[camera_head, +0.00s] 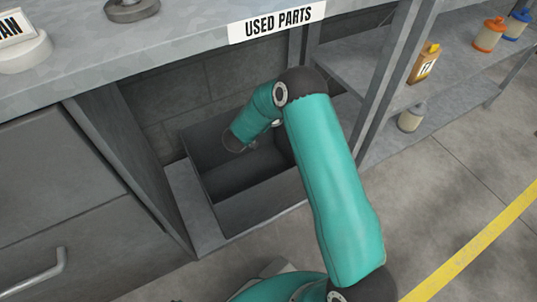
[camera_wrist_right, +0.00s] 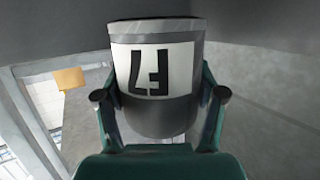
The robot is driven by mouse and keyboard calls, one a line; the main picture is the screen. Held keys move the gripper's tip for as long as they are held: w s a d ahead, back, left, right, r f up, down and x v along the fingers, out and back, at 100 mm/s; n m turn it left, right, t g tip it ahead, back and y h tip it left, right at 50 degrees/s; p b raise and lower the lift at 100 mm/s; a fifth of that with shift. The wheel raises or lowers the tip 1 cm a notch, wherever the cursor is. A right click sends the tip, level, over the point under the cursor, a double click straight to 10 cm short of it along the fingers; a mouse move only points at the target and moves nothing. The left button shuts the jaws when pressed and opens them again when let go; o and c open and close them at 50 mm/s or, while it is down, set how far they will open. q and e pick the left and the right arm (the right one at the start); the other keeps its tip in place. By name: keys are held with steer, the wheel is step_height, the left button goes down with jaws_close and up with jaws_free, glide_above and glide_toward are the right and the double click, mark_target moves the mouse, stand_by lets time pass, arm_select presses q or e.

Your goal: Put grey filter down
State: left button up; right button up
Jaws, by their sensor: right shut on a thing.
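The grey filter (camera_wrist_right: 160,118) fills the middle of the right wrist view. It is a grey cylinder with a white label whose dark characters look upside down. My right gripper (camera_wrist_right: 162,96) is shut on it, one finger on each side. In the head view my right arm reaches down into a dark grey open bin (camera_head: 262,211) under the USED PARTS sign (camera_head: 277,20). The right gripper and the filter are hidden there behind my arm. I cannot tell whether the filter touches the bin's floor. My left gripper is in neither view.
The bin stands on a low shelf (camera_head: 180,190) below the workbench (camera_head: 150,50). A metal post (camera_head: 395,80) and shelves stand to the right, with a yellow bottle (camera_head: 424,64), an orange-topped container (camera_head: 489,35) and a pale container (camera_head: 411,117).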

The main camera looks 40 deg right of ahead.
step_height(320, 180, down, 22)
steer(key=b, duration=0.8)
steer(key=shift+r+b, duration=0.1)
steer(key=shift+b, duration=0.3)
steer(key=shift+f, duration=0.55)
steer(key=o, duration=1.7)
